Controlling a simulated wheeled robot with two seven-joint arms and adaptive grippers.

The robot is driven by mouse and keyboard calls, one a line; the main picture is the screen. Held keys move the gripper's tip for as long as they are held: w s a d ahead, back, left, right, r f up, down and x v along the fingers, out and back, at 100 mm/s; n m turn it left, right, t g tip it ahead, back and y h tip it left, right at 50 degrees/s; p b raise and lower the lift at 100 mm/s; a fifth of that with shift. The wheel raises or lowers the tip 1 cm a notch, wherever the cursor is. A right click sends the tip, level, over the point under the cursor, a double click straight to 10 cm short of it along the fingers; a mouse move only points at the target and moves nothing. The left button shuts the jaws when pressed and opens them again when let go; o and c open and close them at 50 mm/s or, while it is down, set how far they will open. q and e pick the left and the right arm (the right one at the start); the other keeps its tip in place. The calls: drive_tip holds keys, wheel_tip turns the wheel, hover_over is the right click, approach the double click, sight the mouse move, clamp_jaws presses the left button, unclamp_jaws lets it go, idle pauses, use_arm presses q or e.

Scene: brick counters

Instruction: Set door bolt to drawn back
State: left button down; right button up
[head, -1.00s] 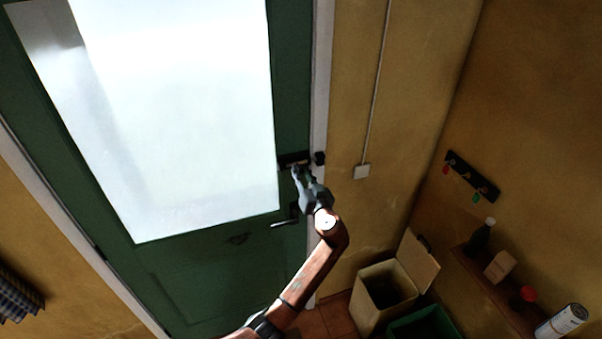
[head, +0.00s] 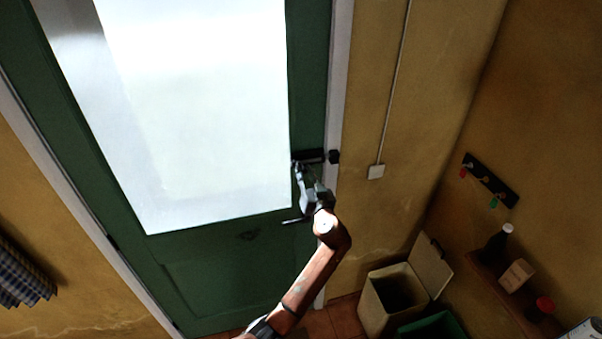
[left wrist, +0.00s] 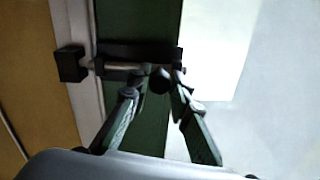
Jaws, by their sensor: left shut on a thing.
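The black door bolt (head: 312,157) is mounted on the green door (head: 185,270) at its right edge. The bolt's black keeper (head: 333,156) sits on the white frame; it also shows in the left wrist view (left wrist: 71,63). My left gripper (head: 299,168) is at the bolt's end away from the keeper. In the left wrist view its fingers (left wrist: 160,80) are shut around the bolt's dark knob (left wrist: 158,82). My right gripper is out of view.
A door handle (head: 295,220) sits just below my left gripper. A hook rail (head: 490,180) and a shelf (head: 500,283) with bottles are on the right wall. An open bin (head: 385,310) stands by the door. A cloth (head: 20,275) hangs at left.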

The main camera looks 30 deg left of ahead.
use_arm(q)
drive_tip(key=c, duration=2.1)
unclamp_jaws()
drive_tip(key=shift+s+a, duration=0.1)
drive_tip(key=shift+a, duration=0.1)
drive_tip(key=o, duration=0.3)
drive_tip(key=shift+o, duration=0.2)
drive_tip(key=shift+d, duration=0.15)
drive_tip(key=v, duration=1.2)
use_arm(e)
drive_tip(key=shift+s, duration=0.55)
